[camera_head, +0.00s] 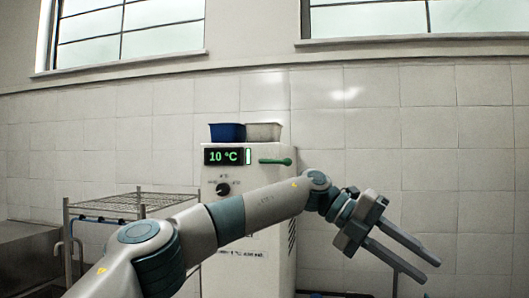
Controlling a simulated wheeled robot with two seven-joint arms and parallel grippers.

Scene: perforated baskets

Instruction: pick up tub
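A blue tub (227,132) and a pale grey tub (263,132) stand side by side on top of a white cabinet (247,277). I cannot tell which of them is the tub meant. My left arm comes in from the lower left and crosses in front of the cabinet. My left gripper (431,271) is at the right, lower than both tubs and well apart from them. Its two fingers point down and right with a gap between them, and nothing shows in it. My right gripper is not in view.
The cabinet front has a "10 °C" display (224,156), a black knob (223,189) and a green handle (275,161). A wire rack (130,203) and a metal counter (28,250) stand at the left. A tiled wall (400,110) is behind.

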